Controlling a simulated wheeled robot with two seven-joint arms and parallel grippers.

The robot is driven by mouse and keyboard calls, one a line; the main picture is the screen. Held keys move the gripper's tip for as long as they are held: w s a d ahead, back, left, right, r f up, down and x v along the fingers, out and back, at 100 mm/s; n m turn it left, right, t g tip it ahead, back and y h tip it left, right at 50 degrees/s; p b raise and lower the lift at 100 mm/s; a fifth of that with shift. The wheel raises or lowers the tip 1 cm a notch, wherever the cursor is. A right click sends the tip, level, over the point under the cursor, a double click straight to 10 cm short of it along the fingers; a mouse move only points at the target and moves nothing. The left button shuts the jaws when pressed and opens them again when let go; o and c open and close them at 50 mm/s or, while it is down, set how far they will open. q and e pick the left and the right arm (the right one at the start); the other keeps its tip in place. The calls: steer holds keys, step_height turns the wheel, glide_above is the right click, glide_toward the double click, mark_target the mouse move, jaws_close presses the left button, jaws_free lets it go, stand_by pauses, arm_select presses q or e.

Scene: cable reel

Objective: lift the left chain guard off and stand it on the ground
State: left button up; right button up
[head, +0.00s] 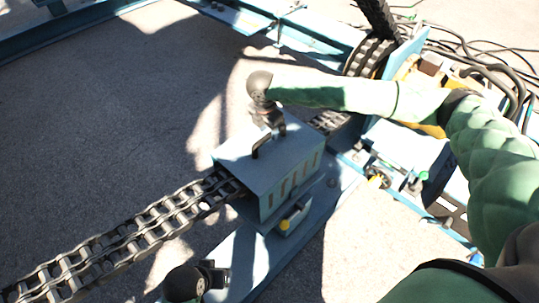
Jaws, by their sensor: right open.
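A blue-grey box-shaped chain guard (292,170) sits over the chain at the centre of the head view. It has slots in its side and a black handle (257,150) on top. My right gripper (268,130) points down at the handle with its jaws open. The fingers are at or just above the handle; I cannot tell whether they touch it. My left gripper (217,276) is low in the picture, near the blue frame beam and in front of the guard. Its fingers are too small and dark to tell if it is open.
A heavy chain (130,240) runs from the lower left into the guard and out toward a sprocket (370,55). A blue beam (250,250) lies under the guard. Black cables (495,70) lie at the upper right. Bare ground (100,110) is free at the left.

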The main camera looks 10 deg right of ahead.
mark_target(269, 134)
steer(key=f, duration=0.3)
steer(key=shift+w+d+f, duration=0.15)
steer(key=shift+d+f, duration=0.15)
jaws_close()
steer(key=shift+r, duration=0.1)
stand_by(1.1)
